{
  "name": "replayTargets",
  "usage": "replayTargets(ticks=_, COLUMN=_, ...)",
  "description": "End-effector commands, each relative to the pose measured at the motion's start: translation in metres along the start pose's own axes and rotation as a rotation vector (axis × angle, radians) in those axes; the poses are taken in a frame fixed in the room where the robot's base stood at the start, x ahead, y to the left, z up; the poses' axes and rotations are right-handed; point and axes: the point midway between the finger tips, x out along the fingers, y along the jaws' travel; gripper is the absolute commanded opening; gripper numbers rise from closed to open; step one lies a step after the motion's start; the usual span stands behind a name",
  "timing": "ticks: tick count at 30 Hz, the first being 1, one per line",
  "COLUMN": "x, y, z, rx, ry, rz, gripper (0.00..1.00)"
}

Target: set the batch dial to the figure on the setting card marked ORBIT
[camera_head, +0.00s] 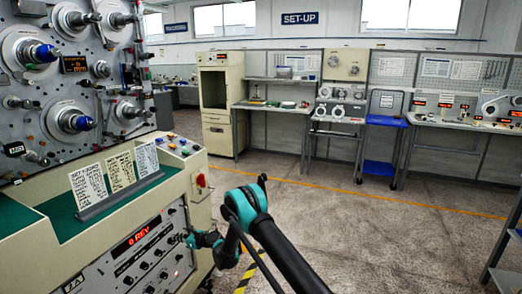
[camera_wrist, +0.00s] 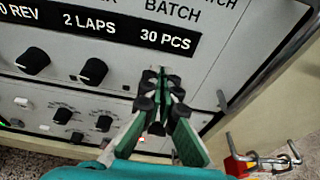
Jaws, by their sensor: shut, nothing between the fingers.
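The machine's front panel (camera_wrist: 220,50) fills most of the wrist view, with "0 REV", "2 LAPS" and "30 PCS" on black strips. "BATCH" is printed above the "30 PCS" display (camera_wrist: 167,41). My gripper (camera_wrist: 157,88) is shut and empty, its fingertips together just below that display. They cover the spot where the batch dial would sit, so I cannot make out the dial or whether they touch it. In the head view my gripper (camera_head: 189,239) is at the panel's right part. Three setting cards (camera_head: 121,171) stand in a rack above; their writing, including any ORBIT mark, is too small to read.
Two black knobs, one (camera_wrist: 33,61) under "0 REV" and one (camera_wrist: 93,71) under "2 LAPS", sit left of my gripper. Several smaller knobs lie below. The floor (camera_head: 340,220) to the right is open.

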Motion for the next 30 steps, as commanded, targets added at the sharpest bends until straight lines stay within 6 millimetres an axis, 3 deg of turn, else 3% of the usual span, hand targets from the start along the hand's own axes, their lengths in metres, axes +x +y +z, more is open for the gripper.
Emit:
replayTargets(ticks=12, x=-0.044, y=-0.001, z=-0.011, rx=0.001, ry=0.0, rz=-0.001, gripper=0.0)
replayTargets(ticks=25, x=-0.051, y=0.0, z=-0.012, rx=-0.001, ry=0.0, rz=0.0, gripper=0.0)
replayTargets(ticks=30, x=-0.066, y=-0.01, z=0.004, rx=-0.074, ry=0.025, rz=-0.008, gripper=0.0)
